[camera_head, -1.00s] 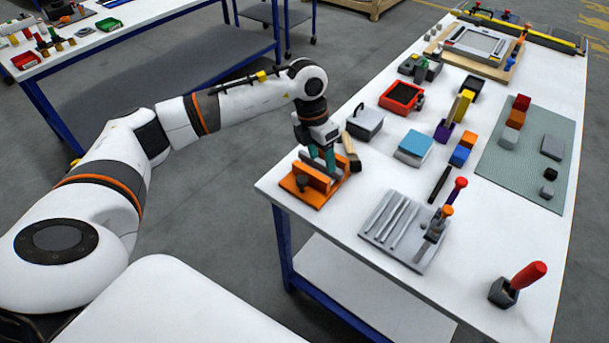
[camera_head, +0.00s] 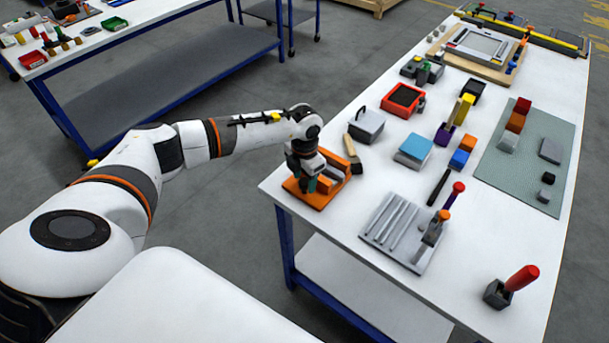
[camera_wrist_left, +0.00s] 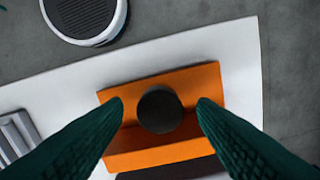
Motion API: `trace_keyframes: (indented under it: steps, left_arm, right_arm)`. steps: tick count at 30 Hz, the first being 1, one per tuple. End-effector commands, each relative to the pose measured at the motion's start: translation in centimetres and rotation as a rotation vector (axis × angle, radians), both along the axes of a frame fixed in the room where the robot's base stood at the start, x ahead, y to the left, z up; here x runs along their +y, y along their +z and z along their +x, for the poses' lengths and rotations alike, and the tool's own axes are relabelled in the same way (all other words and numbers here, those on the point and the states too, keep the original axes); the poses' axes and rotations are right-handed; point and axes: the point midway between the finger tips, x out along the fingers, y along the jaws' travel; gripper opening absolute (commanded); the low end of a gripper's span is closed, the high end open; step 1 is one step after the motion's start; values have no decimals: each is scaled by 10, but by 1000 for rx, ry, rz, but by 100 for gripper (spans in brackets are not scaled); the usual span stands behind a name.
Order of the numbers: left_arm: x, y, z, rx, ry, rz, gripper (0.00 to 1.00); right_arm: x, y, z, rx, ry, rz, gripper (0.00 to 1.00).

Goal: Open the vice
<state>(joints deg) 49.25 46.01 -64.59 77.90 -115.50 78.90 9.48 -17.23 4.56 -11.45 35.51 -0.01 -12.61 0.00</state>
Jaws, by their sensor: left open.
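The orange vice (camera_head: 318,203) sits at the near left corner of the white table. In the left wrist view its orange body (camera_wrist_left: 190,80) carries a dark round knob (camera_wrist_left: 160,112). My left gripper (camera_head: 311,184) is over the knob end of the vice and hides the knob in the head view. In the left wrist view the open green fingers (camera_wrist_left: 161,106) stand on either side of the knob, with a gap on each side. Whether they are level with it in height I cannot tell. My right gripper is not in view.
A brush-like block with a wooden part (camera_head: 350,147) stands just behind the vice. A grey lidded box (camera_head: 366,126) is farther back, and a grey slotted plate (camera_head: 395,225) lies to the right. The table edge runs close by the vice's left side.

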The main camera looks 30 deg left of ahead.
Motion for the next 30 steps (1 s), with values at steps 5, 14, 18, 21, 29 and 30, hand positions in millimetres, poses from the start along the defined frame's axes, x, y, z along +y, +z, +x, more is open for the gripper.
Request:
trace_keyframes:
  steps: [5, 14, 18, 21, 29, 30]
  left_arm:
    - [0, -4, 0, 0, -1, 0, 52]
    - [0, -3, 0, 0, -1, 0, 28]
    - [0, -3, 0, 0, -1, 0, 8]
    - [0, -3, 0, 0, 2, 0, 8]
    - [0, -4, 0, 0, 67, 0, 8]
    - [0, -4, 0, 0, 88, 0, 8]
  right_arm:
    - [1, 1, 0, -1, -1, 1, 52]
    - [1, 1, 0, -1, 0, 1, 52]
    - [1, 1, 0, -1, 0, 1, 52]
    - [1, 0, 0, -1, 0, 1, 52]
    - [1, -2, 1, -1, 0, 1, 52]
    - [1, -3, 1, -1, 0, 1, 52]
